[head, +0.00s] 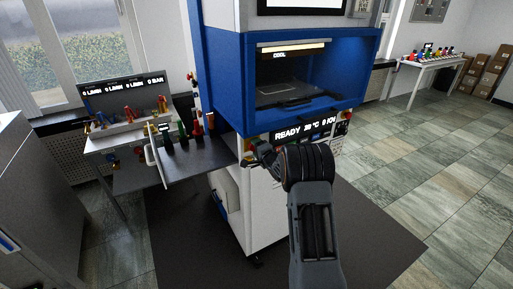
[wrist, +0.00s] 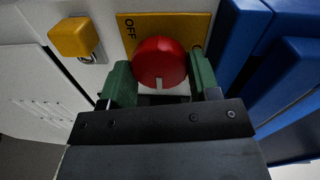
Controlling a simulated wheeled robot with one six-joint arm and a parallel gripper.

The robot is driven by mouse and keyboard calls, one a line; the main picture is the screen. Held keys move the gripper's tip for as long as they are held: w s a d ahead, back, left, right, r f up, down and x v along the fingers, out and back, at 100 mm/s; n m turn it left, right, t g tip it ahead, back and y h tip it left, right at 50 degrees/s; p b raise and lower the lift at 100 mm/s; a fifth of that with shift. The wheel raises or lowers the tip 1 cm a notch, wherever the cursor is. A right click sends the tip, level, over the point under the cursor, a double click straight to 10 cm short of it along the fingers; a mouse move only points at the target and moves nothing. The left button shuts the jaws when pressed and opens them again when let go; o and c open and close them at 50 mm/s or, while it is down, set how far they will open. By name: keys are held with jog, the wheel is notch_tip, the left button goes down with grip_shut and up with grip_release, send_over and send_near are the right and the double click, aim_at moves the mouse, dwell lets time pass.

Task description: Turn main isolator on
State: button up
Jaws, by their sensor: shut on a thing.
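The main isolator is a red round knob (wrist: 160,62) on a yellow plate (wrist: 190,22) in the wrist view. The word OFF is printed at the plate's upper left. A pale mark on the knob points toward the bottom of the picture. My gripper (wrist: 161,77) is shut on the knob, one green finger on each side. In the head view my gripper (head: 262,155) reaches the lower front of the blue and white press (head: 222,60), left of its READY display (head: 305,131). The knob is hidden there by my gripper.
A yellow block with a metal loop (wrist: 78,37) sits left of the knob. Blue press panels (wrist: 290,85) stand close on the right. A grey side shelf (head: 190,165) with coloured-handled tools is left of the press. Open floor (head: 440,180) lies to the right.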

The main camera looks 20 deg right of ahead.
dwell(0.3)
jog(key=o, duration=0.9)
